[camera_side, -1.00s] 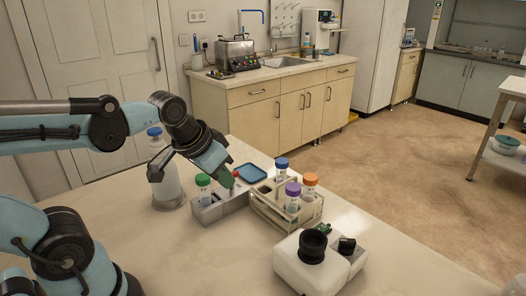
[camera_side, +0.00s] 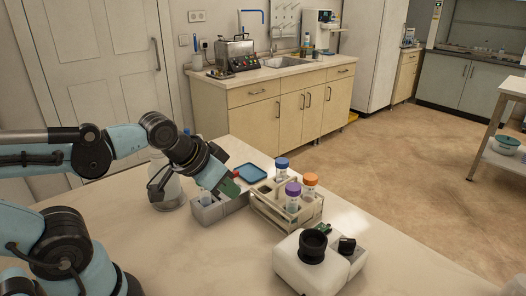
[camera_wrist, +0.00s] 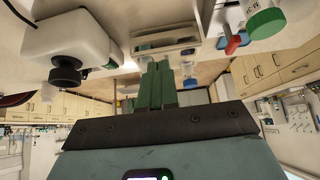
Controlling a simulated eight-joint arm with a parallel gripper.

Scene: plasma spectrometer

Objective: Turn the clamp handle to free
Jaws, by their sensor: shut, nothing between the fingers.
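The clamp handle is a small red lever (camera_side: 236,173), partly hidden behind my gripper in the side view. In the wrist view the red handle (camera_wrist: 237,42) shows at upper right, beside a green-capped tube (camera_wrist: 266,22). The grey clamp block (camera_side: 218,213) stands on the table and holds a tube whose cap is hidden in the side view. My gripper (camera_side: 230,187) has green fingers, shut and empty, just above and in front of the block. In the wrist view the fingers (camera_wrist: 157,65) point toward the rack, left of the handle. Contact with the handle cannot be told.
A beige rack (camera_side: 262,214) with blue-, purple- and orange-capped tubes stands close right of the block. A white device with a black eyepiece (camera_side: 313,246) is at the front right.

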